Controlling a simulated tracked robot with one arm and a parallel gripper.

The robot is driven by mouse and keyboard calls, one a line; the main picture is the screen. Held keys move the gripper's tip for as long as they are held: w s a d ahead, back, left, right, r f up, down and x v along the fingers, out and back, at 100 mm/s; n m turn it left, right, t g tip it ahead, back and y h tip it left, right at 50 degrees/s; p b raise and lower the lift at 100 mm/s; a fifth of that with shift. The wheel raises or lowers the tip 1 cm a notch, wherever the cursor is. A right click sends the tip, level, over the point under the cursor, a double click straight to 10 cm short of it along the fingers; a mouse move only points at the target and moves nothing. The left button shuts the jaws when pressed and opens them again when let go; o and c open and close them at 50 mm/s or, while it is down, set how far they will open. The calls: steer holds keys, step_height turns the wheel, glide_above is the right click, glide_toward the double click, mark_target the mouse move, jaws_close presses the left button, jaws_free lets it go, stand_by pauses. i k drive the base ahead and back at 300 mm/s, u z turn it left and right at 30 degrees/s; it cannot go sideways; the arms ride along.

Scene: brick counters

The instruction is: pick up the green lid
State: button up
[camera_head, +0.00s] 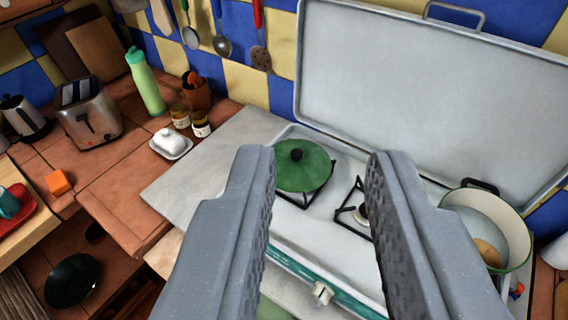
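The green lid (308,172) is round with a dark knob on top. It lies on the left burner of the camping stove (330,250), beyond my gripper. My gripper (322,165) is open, with its two grey fingers wide apart and nothing between them. The left finger overlaps the lid's left edge in the picture. The right finger is to the right of the lid. I cannot tell whether anything lies under the lid.
A pale pot (490,225) stands on the stove's right side. The stove's raised cover (420,90) rises behind. A butter dish (170,143), small jars (200,124), a green bottle (145,82) and a toaster (89,110) stand left. The grey side panel (205,165) is clear.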

mark_target(303, 165)
steer(key=z, duration=1.95)
steer(key=k, duration=0.9)
steer(key=u, duration=1.55)
steer(key=i, duration=1)
